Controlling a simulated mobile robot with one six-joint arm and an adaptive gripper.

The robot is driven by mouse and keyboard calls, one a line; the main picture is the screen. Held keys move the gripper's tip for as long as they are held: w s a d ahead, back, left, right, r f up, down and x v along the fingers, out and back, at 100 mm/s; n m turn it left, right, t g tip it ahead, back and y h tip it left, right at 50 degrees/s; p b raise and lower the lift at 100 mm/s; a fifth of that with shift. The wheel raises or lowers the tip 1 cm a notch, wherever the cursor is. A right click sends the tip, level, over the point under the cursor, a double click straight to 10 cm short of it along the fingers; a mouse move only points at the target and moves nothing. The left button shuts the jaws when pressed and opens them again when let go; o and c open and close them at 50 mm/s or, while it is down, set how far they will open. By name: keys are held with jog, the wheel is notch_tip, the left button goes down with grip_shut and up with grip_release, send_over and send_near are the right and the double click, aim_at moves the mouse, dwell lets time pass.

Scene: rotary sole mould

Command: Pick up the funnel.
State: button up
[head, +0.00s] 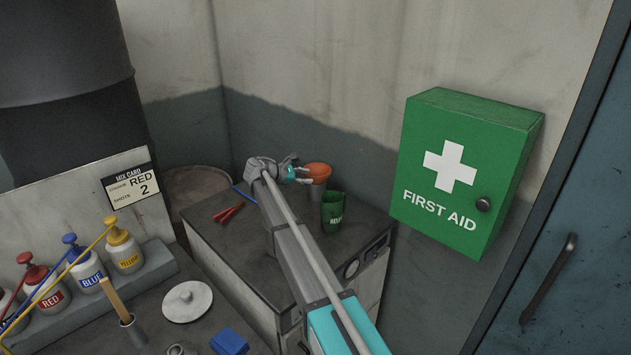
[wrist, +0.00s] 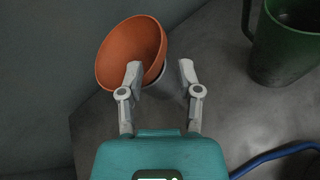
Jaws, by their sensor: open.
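The orange funnel (head: 317,172) stands at the far end of the cabinet top in the head view, its wide mouth up, over a grey holder or cup (head: 317,190). In the wrist view the funnel (wrist: 128,52) shows its open bowl, tilted in the picture. My gripper (wrist: 160,72) is open, one finger in front of the bowl's lower right edge and the other to the right of it. The lower part of the funnel is mostly hidden behind the fingers. I cannot tell whether a finger touches it.
A green jug (head: 333,212) stands close to the funnel, also in the wrist view (wrist: 285,45). Red-handled pliers or a similar tool (head: 228,212) and a blue cord (wrist: 275,157) lie on the cabinet top (head: 235,240). A green first aid box (head: 450,190) hangs on the wall at right.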

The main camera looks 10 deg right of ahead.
aim_at(315, 177)
jog(key=shift+d+f, duration=0.1)
jog(key=shift+b+x, duration=1)
jog(key=shift+x, duration=1.65)
grip_shut()
